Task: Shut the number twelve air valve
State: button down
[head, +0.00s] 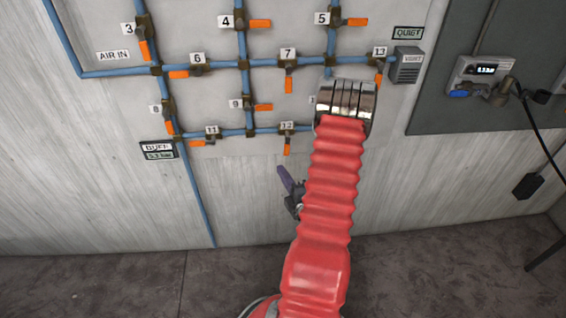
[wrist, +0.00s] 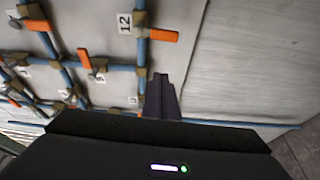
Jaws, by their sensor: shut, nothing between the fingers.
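The number twelve valve (head: 287,128) sits on the lower horizontal pipe of the wall panel in the head view. Its orange handle (head: 287,146) hangs straight down, across the pipe. In the wrist view the "12" label (wrist: 125,22) is near the top, and the orange handle (wrist: 163,35) points right, crosswise to its pipe. My gripper (head: 283,174) shows as a purple finger part below valve twelve, left of my red arm. In the wrist view my gripper (wrist: 161,80) is shut and empty, with bare wall between its tips and the handle.
Valve eleven (head: 205,141) is left on the same pipe, and valve seven (head: 288,82) is above. My arm hides part of the panel around the valve right of twelve. The wall below the pipes is mostly clear.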

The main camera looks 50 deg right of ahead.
aim_at(287, 150)
jog(key=x, duration=1)
jog(key=s+d, duration=0.2)
jog(key=s, duration=0.1)
jog(key=shift+s+d+f, duration=0.1)
jog(key=shift+s+d, duration=0.05)
jog(key=shift+d, duration=0.15)
